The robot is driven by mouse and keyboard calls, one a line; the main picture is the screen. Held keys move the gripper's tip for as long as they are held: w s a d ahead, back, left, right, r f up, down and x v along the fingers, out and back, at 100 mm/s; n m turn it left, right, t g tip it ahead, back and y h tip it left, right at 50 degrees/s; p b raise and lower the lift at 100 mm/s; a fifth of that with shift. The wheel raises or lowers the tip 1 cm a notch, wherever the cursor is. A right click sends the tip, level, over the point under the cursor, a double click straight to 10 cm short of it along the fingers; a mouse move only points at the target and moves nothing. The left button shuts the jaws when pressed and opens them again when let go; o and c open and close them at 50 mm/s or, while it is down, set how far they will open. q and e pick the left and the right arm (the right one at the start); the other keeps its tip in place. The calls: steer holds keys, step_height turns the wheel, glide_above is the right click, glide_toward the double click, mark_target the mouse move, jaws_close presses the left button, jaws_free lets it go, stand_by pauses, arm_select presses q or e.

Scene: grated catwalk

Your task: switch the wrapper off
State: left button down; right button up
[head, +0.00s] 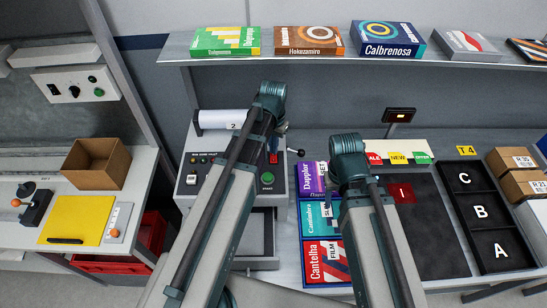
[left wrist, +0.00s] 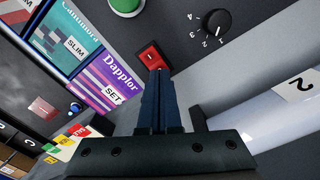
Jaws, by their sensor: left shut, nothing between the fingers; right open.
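The wrapper (head: 206,170) is a dark-panelled machine with a white film roll (head: 222,119) marked 2. On its panel are a red rocker switch (head: 273,158) and a green button (head: 267,178). In the left wrist view the red switch (left wrist: 151,57) shows a white mark. My left gripper (left wrist: 159,73) is shut and empty, its tips right at the switch's lower edge; I cannot tell whether they touch. A black dial (left wrist: 217,24) and the green button (left wrist: 125,5) are nearby. In the head view my left arm covers part of the panel.
Cantelha (head: 325,263), Cantimbra (head: 316,218) and Dapplor (head: 312,178) boxes stand right of the wrapper. A dark mat (head: 435,230) and lettered tray (head: 480,177) lie further right. A shelf (head: 340,70) with several boxes runs above. Another bench with a cardboard box (head: 96,163) is left.

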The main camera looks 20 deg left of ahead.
arm_select(q)
steer(key=shift+f+b, duration=0.5)
steer(key=shift+f, duration=0.05)
step_height(320, 180, up, 7)
steer(key=p, duration=0.7)
steer(key=shift+r, duration=0.1)
stand_by(0.4)
